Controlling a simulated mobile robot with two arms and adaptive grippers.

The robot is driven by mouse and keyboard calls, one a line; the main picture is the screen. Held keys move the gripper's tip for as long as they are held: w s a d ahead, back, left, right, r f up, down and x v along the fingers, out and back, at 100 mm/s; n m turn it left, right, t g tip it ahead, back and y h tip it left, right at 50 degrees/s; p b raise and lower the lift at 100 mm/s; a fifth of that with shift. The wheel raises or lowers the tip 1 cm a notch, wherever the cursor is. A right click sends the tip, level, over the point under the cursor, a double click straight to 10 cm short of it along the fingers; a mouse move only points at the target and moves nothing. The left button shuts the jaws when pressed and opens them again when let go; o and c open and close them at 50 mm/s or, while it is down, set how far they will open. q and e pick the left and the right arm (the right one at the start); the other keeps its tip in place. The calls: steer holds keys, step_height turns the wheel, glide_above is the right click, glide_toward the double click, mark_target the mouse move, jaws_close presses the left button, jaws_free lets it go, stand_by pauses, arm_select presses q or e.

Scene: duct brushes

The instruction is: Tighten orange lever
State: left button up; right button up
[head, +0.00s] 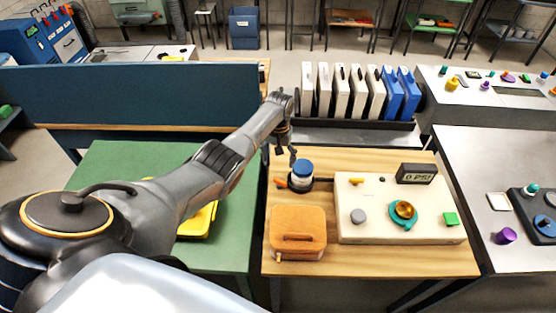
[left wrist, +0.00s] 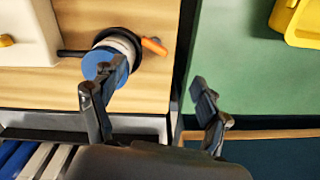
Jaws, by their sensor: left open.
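The orange lever (head: 281,183) sticks out to the left from the dark ring clamp around a white jar with a blue lid (head: 302,166) on the wooden table. In the left wrist view the lever (left wrist: 154,46) points away from the jar, toward the gap beside the green table. My left gripper (head: 280,155) is open and empty, above and behind the jar. Contact with the lid cannot be told. My right gripper is out of view.
An orange-brown box (head: 298,225) stands in front of the jar. A cream panel (head: 380,222) with knobs and a "0 PSI" display (head: 416,174) is to its right. Upright white and blue cases (head: 340,90) stand behind. A yellow object (left wrist: 300,22) lies on the green table (left wrist: 240,75).

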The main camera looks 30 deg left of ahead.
arm_select(q)
step_height(320, 180, up, 3)
steer(key=shift+f, duration=0.1)
stand_by(0.3)
stand_by(0.4)
step_height(320, 180, up, 12)
steer(key=shift+w, duration=0.15)
stand_by(0.4)
